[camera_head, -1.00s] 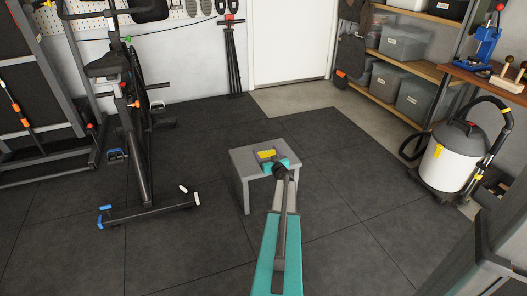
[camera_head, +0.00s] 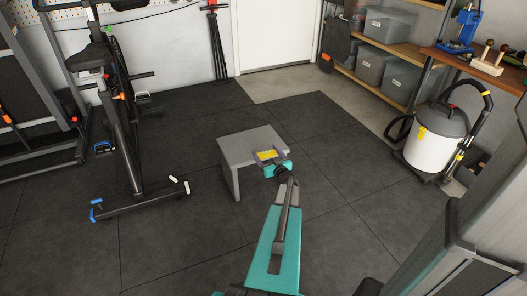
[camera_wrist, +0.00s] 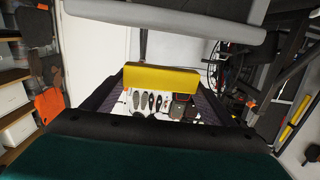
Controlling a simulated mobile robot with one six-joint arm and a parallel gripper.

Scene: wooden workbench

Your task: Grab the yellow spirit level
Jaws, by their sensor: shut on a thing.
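The yellow spirit level (camera_head: 266,155) is a short yellow block held at the end of my arm. My gripper (camera_head: 277,163) is shut on it, over the front right edge of a grey stool (camera_head: 240,147) in the head view. In the wrist view the level (camera_wrist: 160,78) sits between the two dark fingers of my gripper (camera_wrist: 160,92). There the stool (camera_wrist: 165,12) fills the top edge, with a gap between it and the level. The level's far side is hidden.
A wheeled exercise bike (camera_head: 125,130) stands at left. A white and black vacuum (camera_head: 433,145) stands at right, by shelves with grey bins (camera_head: 375,65). A grey cabinet-like thing (camera_head: 470,240) is close at lower right. Dark floor around the stool is free.

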